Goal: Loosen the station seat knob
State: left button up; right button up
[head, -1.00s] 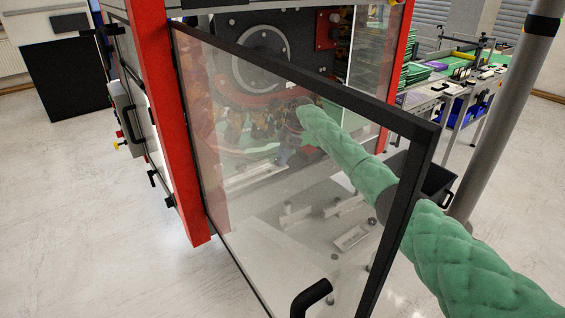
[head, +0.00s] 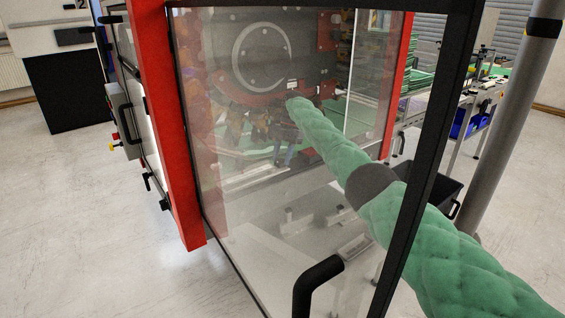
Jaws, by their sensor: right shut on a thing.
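My right arm in its green sleeve reaches past the glass door into the red-framed machine. My right gripper (head: 282,150) points down at the stations below the round plate. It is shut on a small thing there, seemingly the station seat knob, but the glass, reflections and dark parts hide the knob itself. A row of dark and brownish station parts (head: 240,127) lies to the left of the gripper. My left gripper is not in view.
The glass door, with its black frame (head: 437,150) and black handle (head: 316,283), stands open in front of the machine. A red post (head: 165,120) stands at its hinge side. A black bin (head: 440,188) is at the right. The floor at left is clear.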

jog(key=shift+w+n+h+b, duration=0.1)
jog(key=shift+n+h+b, duration=0.2)
jog(key=shift+n+b, duration=0.55)
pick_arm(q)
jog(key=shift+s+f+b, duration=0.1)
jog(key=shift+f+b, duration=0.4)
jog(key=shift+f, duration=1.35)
pick_arm(e)
jog(key=shift+a+n, duration=0.1)
jog(key=shift+n, duration=0.15)
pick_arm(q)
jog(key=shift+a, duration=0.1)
pick_arm(e)
jog(key=o, duration=0.7)
